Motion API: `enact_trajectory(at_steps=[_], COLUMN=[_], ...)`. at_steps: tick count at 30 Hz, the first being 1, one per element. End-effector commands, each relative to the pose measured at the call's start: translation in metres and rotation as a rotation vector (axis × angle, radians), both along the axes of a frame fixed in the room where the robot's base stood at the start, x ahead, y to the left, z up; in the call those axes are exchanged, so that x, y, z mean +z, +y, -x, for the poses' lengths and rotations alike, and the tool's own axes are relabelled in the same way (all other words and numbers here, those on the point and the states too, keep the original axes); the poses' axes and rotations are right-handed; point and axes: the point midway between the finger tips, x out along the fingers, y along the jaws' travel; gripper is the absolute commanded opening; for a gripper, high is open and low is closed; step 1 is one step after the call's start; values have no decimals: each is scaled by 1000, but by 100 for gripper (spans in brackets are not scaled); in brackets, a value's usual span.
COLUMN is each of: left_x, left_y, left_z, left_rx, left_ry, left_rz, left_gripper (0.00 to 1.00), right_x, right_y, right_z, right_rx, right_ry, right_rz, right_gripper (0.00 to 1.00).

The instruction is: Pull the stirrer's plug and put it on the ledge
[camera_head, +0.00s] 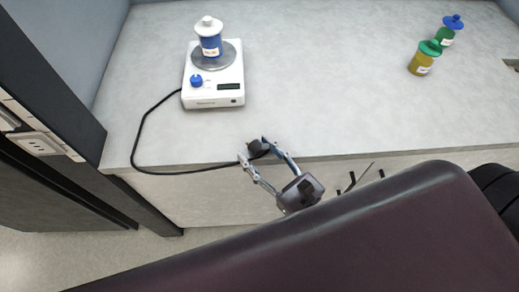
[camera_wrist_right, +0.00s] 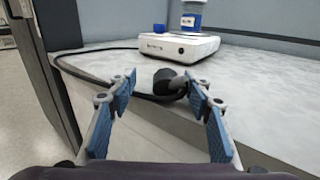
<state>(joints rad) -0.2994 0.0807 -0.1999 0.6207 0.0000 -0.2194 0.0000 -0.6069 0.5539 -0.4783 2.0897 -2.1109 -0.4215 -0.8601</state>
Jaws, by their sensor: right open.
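The black plug (camera_head: 255,146) lies at the front edge of the pale grey worktop, apart from the wall socket (camera_head: 38,145). It also shows in the right wrist view (camera_wrist_right: 165,80). Its black cable (camera_head: 137,143) loops left and back to the white stirrer (camera_head: 214,90). My right gripper (camera_head: 256,151) is open at the worktop's front edge. Its blue-padded fingers stand apart on either side of the plug, which shows between and just beyond the fingertips in the right wrist view (camera_wrist_right: 160,82). Contact with the plug cannot be told. My left gripper is not in view.
A blue bottle with a white cap (camera_head: 210,38) stands on the stirrer's plate. A yellow bottle (camera_head: 421,66) and a green bottle (camera_head: 445,37) stand at the back right. The middle of the worktop (camera_head: 330,80) is clear. A dark panel stands at the left.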

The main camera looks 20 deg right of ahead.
Motion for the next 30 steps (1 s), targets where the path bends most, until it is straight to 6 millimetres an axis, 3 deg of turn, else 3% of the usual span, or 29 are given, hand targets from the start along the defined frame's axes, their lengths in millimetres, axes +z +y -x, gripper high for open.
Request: enact_trajectory(at_steps=[5,19,24,30], left_x=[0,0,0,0], left_y=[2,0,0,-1], left_z=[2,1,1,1], left_rx=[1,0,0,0], left_ry=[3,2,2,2], left_rz=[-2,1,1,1], left_gripper=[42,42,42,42], right_x=[-1,-2,-1,0], right_y=[-3,-34,-40,-41], right_z=[10,96,111,113], right_rx=[2,2,1,-1], right_ry=[2,4,2,0], right_rz=[2,3,1,-1], right_gripper=[46,46,46,46])
